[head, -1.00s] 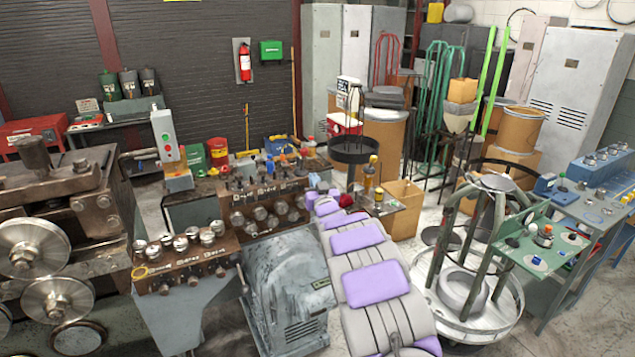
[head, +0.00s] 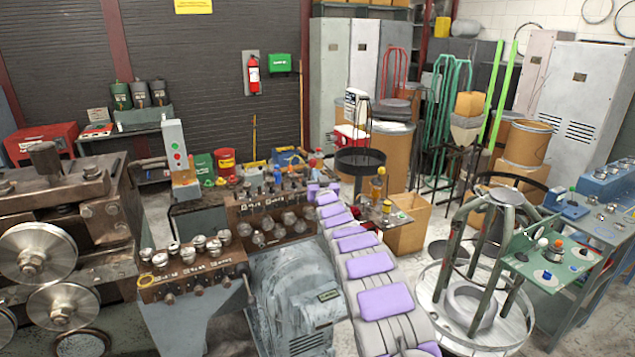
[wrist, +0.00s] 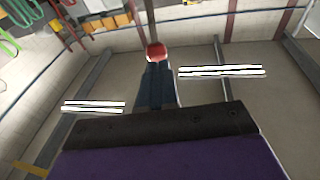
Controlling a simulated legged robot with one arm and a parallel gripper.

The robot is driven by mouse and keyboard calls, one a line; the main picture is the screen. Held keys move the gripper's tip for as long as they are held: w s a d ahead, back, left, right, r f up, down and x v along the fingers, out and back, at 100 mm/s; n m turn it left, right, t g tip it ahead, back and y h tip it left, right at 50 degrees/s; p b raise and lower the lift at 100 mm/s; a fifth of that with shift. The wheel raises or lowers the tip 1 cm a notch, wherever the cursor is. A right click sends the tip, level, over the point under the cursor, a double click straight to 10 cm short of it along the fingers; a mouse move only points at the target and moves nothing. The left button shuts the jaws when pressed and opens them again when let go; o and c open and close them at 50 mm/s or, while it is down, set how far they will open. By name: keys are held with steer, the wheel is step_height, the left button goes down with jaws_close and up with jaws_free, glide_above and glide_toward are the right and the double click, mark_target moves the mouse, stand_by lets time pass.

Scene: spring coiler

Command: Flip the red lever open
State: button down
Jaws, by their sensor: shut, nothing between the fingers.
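A red rounded knob (wrist: 156,51) on a dark rod shows at the top middle of the wrist view; it may be the red lever. I cannot pick out the lever surely in the head view. My gripper (wrist: 158,66) is shut and empty. Its dark tapered fingers point at the knob, with tips just below it in the picture. I cannot tell whether they touch. In the head view my grey and purple arm reaches away to the middle, where its far end is small and hard to make out among the machines.
Control panels with several knobs (head: 190,275) stand left of my arm, beside a grey motor housing (head: 295,300). A round-framed stand (head: 480,290) and a green shelf (head: 550,262) are on the right. Some pale floor (head: 425,265) lies between.

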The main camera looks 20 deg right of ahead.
mark_target(313, 166)
steer(key=shift+w+d+r, duration=0.15)
steer(key=shift+w, duration=0.2)
steer(key=shift+x, duration=1.15)
steer(key=shift+d, duration=0.3)
